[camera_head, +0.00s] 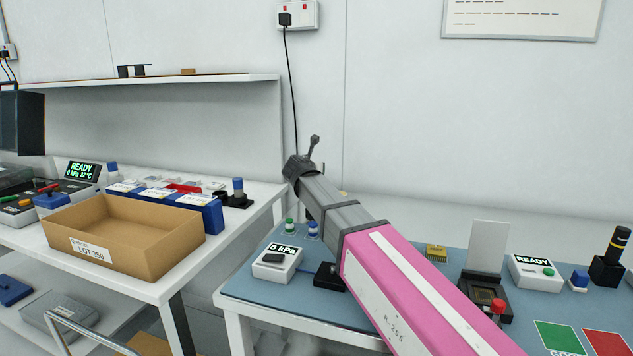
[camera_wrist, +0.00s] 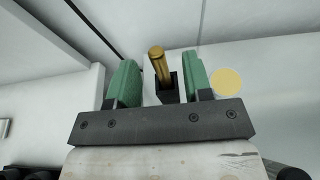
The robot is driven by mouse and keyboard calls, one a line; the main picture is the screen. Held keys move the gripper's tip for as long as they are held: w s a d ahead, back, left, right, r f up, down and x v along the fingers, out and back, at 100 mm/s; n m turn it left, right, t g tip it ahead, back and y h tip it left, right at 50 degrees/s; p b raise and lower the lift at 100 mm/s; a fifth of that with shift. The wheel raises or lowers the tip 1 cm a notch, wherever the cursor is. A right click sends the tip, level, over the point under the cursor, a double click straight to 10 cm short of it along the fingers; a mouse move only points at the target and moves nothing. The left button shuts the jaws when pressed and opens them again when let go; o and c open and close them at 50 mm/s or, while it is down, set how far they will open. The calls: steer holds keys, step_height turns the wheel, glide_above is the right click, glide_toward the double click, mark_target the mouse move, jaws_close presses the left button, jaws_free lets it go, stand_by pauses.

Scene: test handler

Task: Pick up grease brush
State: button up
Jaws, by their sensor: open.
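In the wrist view, a brass-coloured round rod (camera_wrist: 159,66) rises from a narrow black holder (camera_wrist: 168,88). It looks like the grease brush's handle, but no bristles show. My gripper (camera_wrist: 161,72) is open, with its two green fingers on either side of the rod in the picture. Gaps show on both sides. I cannot tell whether the rod is between the fingers or still beyond their tips. In the head view my pink and grey arm reaches toward the back wall, and the fingers and most of what is near them are hidden behind it.
A blue-topped bench (camera_head: 250,287) holds a 0 kPa gauge (camera_head: 277,262), a READY box (camera_head: 536,272) and a black-and-yellow tool (camera_head: 617,243) in a stand. A cardboard bin (camera_head: 168,252) sits on the left bench. A pale yellow disc (camera_wrist: 228,82) shows beside the right finger.

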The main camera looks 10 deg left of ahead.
steer(key=x, duration=0.4)
steer(key=shift+w, duration=0.3)
jaws_close()
steer(key=shift+r, duration=0.15)
steer(key=s+a+r, duration=0.2)
steer(key=a+r, duration=0.8)
steer(key=a, duration=0.1)
steer(key=shift+s+a+r, duration=0.25)
steer(key=shift+s+r, duration=0.1)
steer(key=shift+r, duration=0.05)
